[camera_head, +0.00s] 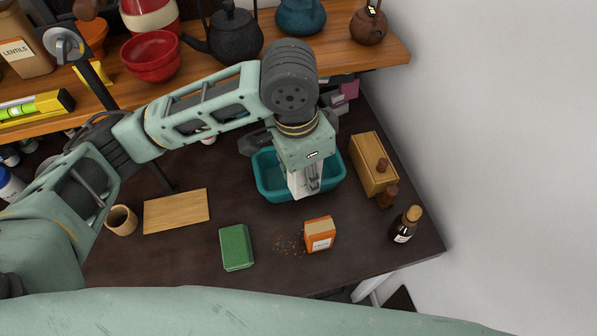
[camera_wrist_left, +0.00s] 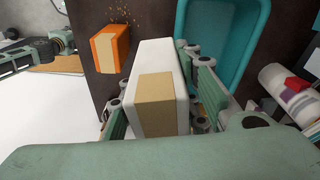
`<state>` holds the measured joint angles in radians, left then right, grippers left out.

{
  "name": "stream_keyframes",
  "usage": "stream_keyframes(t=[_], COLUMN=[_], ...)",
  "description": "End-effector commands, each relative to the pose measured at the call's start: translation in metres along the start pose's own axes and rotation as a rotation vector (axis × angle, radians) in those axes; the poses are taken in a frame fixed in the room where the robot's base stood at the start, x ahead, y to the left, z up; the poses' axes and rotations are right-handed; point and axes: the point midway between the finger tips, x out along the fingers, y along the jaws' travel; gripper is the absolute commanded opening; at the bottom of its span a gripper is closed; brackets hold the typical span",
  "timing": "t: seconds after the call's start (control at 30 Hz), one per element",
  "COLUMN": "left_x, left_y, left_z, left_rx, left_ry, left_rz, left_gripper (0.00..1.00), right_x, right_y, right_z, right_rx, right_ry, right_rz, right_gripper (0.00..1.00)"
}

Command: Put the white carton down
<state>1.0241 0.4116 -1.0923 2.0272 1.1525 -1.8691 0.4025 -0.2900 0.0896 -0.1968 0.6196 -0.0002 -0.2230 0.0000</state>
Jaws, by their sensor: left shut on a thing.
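The white carton (camera_wrist_left: 157,62) shows in the left wrist view as a tall white box with a tan panel on its near end. My left gripper (camera_wrist_left: 163,105) is shut on it, one finger on each side. In the head view the carton (camera_head: 296,181) hangs under my left gripper (camera_head: 307,176), in front of the teal bin (camera_head: 268,186). The gripper hides part of the carton and bin. I cannot tell whether the carton's bottom touches anything. My right gripper is not in view.
An orange box (camera_head: 319,236) with crumbs beside it and a green block (camera_head: 236,247) stand nearer me. A wooden box (camera_head: 366,160) and brown bottle (camera_head: 404,226) are at right. A cutting board (camera_head: 176,211) and cup (camera_head: 121,220) are at left. The shelf (camera_head: 392,54) overhangs behind. Dark tabletop is bare between board and bin.

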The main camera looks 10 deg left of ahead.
Motion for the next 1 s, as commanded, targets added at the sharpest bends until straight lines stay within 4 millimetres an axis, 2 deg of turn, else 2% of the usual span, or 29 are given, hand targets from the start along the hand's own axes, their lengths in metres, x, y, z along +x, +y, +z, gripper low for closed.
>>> stream_keyframes(t=[0.1,0.2,0.37,0.6,0.7,0.87,1.0], left_x=[0.001,0.004,0.019,0.049,0.058,0.067,0.082], left_y=[0.012,0.011,-0.017,-0.069,-0.084,-0.095,-0.096], left_z=[-0.018,-0.021,-0.01,0.01,0.016,0.02,0.023], left_rx=[0.125,0.169,0.172,0.171,0.173,0.177,0.177], left_ry=[0.003,0.002,-0.003,-0.002,0.0,0.002,-0.001], left_rz=[0.012,0.016,0.015,0.015,0.016,0.016,0.018], left_gripper=[0.03,0.03,0.03,0.03,0.03,0.03,0.03], right_x=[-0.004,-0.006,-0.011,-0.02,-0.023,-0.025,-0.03], right_y=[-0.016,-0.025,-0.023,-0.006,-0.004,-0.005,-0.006], right_z=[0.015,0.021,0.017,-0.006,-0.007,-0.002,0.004], right_rx=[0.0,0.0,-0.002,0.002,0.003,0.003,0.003], right_ry=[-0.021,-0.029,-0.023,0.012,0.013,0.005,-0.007], right_rz=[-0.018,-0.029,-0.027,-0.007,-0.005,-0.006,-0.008], right_gripper=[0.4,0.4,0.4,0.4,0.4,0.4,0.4])
